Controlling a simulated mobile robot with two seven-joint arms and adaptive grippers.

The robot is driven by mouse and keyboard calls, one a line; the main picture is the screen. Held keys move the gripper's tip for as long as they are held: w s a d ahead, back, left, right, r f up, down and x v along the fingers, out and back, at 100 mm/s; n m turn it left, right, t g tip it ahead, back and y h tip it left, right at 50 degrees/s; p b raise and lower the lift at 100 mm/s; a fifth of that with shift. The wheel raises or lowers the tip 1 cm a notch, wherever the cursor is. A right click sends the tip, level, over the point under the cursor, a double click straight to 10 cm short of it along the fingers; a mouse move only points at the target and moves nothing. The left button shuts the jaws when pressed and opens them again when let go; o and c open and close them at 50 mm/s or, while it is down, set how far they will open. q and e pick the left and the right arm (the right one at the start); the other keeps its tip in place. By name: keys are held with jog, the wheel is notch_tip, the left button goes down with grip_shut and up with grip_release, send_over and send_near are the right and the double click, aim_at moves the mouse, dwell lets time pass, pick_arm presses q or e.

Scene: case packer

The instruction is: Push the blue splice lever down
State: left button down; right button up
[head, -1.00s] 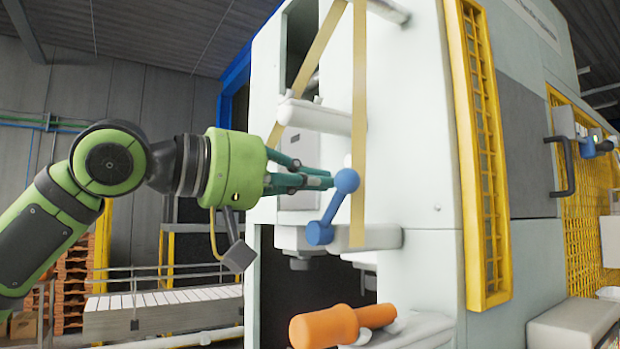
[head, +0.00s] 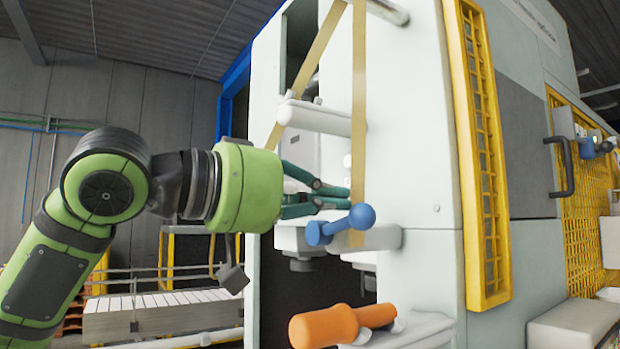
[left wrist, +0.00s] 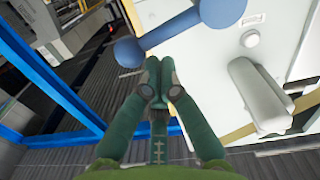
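The blue splice lever (head: 341,225) is on the front of the white machine. Its arm slopes slightly, with the round knob to the right a little higher than the pivot end. My left gripper (head: 348,196) is just above the lever, fingers pointing right, and looks close to the knob; I cannot tell if they touch. In the left wrist view the lever (left wrist: 178,33) lies just beyond the fingertips (left wrist: 160,62), which are together with nothing seen between them. My right gripper is not in view.
An orange handle (head: 335,326) sticks out below the lever. A white roller (head: 318,118) is above it, and tan tape (head: 359,90) runs down behind the lever. A yellow guard frame (head: 477,150) stands to the right.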

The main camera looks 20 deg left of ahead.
pick_arm(q)
jog(key=shift+s+d+f+m, duration=0.15)
jog(key=shift+f+m, duration=0.3)
jog(key=shift+m, duration=0.35)
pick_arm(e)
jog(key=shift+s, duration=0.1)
